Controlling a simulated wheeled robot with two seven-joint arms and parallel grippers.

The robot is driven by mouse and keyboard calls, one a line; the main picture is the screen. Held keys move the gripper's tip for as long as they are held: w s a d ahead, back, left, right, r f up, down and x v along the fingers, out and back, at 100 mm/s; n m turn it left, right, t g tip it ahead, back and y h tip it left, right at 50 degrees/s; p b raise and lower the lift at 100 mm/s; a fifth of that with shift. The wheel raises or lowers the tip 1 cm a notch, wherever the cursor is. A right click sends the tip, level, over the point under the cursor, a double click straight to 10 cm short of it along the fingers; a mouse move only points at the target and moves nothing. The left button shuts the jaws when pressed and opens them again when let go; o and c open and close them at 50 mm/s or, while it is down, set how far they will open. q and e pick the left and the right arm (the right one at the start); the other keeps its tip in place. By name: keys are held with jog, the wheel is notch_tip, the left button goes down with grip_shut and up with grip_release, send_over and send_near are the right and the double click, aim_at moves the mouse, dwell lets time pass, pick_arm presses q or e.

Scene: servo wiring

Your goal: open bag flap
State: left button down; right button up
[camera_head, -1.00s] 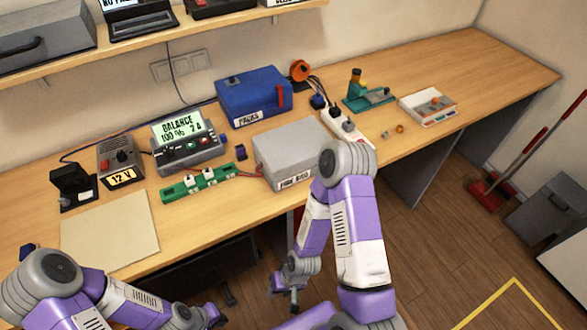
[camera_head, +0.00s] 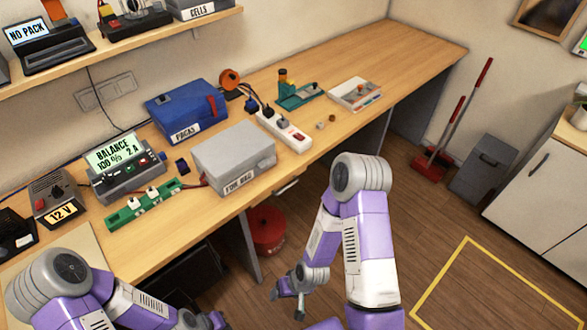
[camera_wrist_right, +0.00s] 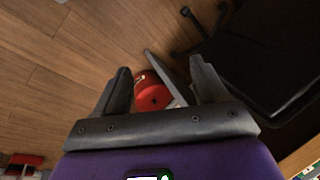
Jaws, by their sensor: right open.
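The grey bag (camera_head: 235,148), boxy with a label on its front, sits on the workbench near its front edge. Its flap looks shut over the top. My right gripper (camera_head: 299,308) hangs low in front of the bench, below and apart from the bag. In the right wrist view it is open and empty (camera_wrist_right: 158,80), with floor and a red round container beyond the fingers. My left gripper (camera_head: 205,320) is at the bottom edge of the head view, partly cut off, and its jaws cannot be made out.
A blue case (camera_head: 186,110) stands behind the bag, a charger (camera_head: 125,170) and green strip (camera_head: 145,205) to its left, a white power strip (camera_head: 284,132) to its right. The red container (camera_head: 266,230) stands on the floor under the bench. The bench's far right is clear.

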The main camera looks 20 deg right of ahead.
jog(key=w+d+r+n+t+h+b, duration=0.1)
jog(key=w+d+t+b, duration=0.3)
jog(key=w, duration=0.5)
jog(key=w+d+r+n+t+b, duration=0.1)
jog(key=w+d+t+b, duration=0.2)
jog(key=w, duration=0.5)
jog(key=w+d+r+n+t+y+b, duration=0.2)
jog(key=w+r+t+b, duration=0.2)
jog(key=w+r, duration=0.3)
jog(key=w+d+r+n+t+y+b, duration=0.15)
jog(key=w+r+t+b, duration=0.3)
jog(key=r, duration=0.55)
jog(key=shift+n+h, duration=0.25)
jog(key=shift+n, duration=0.1)
jog(key=x, duration=0.6)
jog(key=shift+w+a, duration=0.25)
jog(key=shift+w, duration=0.05)
grip_shut()
